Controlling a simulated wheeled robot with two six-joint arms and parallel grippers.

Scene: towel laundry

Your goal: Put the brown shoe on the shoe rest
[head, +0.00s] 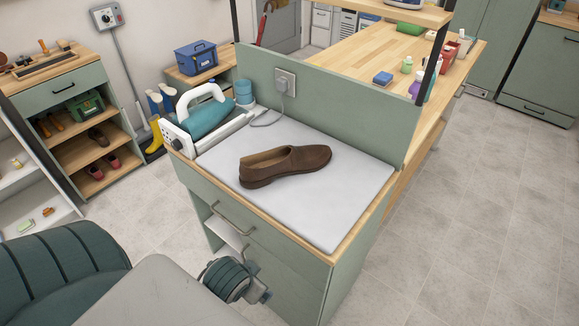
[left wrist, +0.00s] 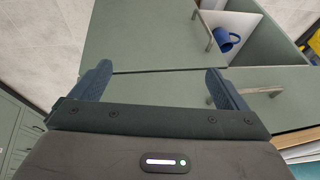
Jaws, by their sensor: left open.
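The brown shoe (head: 285,165) lies on its sole on a white mat (head: 330,215) on top of a green cabinet, toe to the right. No gripper touches it. My left gripper (left wrist: 158,72) is open and empty, its two blue fingers spread before green cabinet fronts in the left wrist view. In the head view my left arm comes in at the lower left, below and in front of the shoe's cabinet; the fingers are not clear there. My right gripper is not in view. I cannot tell which thing is the shoe rest.
A white device with a teal padded part (head: 210,118) stands on the cabinet's left end. A green back panel (head: 345,115) with a socket rises behind the shoe. A shelf unit (head: 105,160) with shoes is at left. A blue mug (left wrist: 228,41) sits in an open compartment.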

